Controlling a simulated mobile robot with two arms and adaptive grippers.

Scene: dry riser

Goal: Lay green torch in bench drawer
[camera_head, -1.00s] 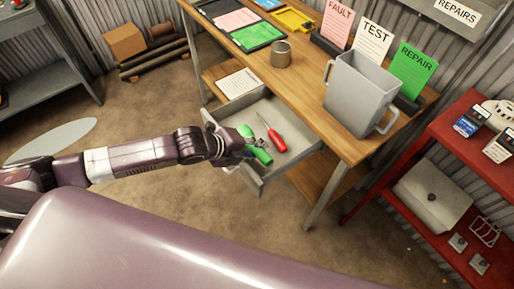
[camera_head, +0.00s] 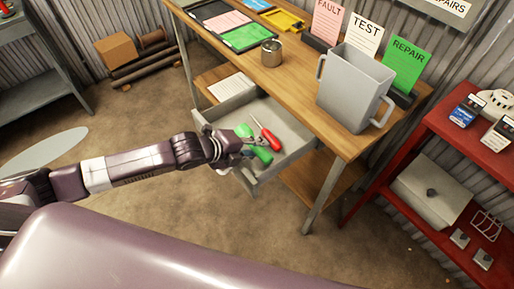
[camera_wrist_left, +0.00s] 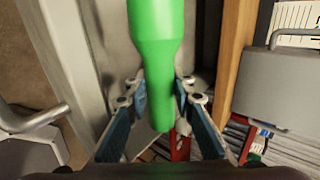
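The green torch (camera_head: 262,155) is over the open bench drawer (camera_head: 272,172) in the head view, close to a red-handled screwdriver (camera_head: 268,140) lying in the drawer. My left gripper (camera_head: 238,146) is at the torch, over the drawer's front left part. In the left wrist view the torch (camera_wrist_left: 157,60) runs between the two blue-padded fingers (camera_wrist_left: 160,95), which sit close against its sides. The gripper partly hides the torch in the head view, and I cannot tell whether the torch touches the drawer floor. My right gripper is not in view.
The wooden workbench (camera_head: 285,68) carries a grey two-handled bin (camera_head: 352,92), a metal tin (camera_head: 271,53) and coloured cards. A red shelf (camera_head: 440,128) stands to the right. The floor in front of the bench is clear.

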